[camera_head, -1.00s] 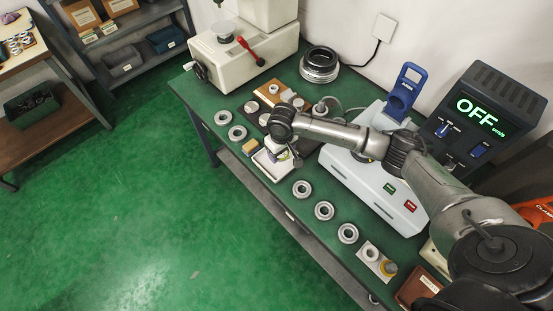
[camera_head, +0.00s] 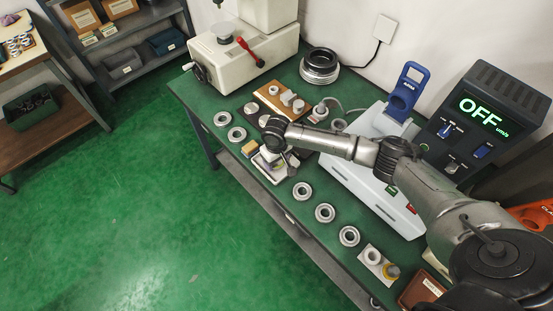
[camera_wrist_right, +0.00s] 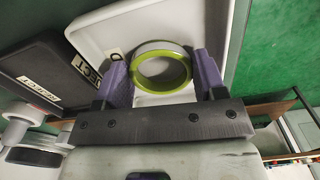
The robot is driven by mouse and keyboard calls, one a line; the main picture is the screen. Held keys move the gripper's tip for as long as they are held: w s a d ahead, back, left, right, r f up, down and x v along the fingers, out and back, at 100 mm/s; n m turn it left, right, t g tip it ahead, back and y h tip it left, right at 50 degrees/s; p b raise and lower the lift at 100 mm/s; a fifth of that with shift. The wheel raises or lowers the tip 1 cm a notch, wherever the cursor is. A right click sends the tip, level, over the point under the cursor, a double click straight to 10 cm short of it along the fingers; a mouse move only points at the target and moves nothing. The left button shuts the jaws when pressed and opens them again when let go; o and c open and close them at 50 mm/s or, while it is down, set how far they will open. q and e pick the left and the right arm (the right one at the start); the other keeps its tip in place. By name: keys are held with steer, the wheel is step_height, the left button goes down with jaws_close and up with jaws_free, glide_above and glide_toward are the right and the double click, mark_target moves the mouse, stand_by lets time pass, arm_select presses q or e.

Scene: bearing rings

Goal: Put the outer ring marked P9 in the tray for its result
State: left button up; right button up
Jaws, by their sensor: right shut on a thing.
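My right gripper (camera_wrist_right: 163,80) is shut on a bearing ring (camera_wrist_right: 160,86) with a grey outer face and a yellow-green rim, between two purple fingers. No P9 mark shows on the ring. The ring is over the white tray (camera_wrist_right: 150,20); I cannot tell whether it touches the tray floor. A partly covered label ending in "JECT" (camera_wrist_right: 89,74) lies beside the left finger. In the head view the right gripper (camera_head: 273,159) is over the white tray (camera_head: 277,178) at the bench's front edge, and the arm hides part of it. My left gripper is not in view.
A dark tray or plate (camera_wrist_right: 38,75) with a label lies beside the white tray. Loose rings (camera_head: 302,191) line the bench's front edge, with two more to the left (camera_head: 237,133). A white instrument (camera_head: 375,187) and a display reading OFF (camera_head: 478,112) stand behind.

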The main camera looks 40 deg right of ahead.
steer(key=shift+f, duration=0.15)
steer(key=o, duration=1)
steer(key=shift+o, duration=0.2)
step_height(320, 180, up, 12)
steer(key=p, duration=0.2)
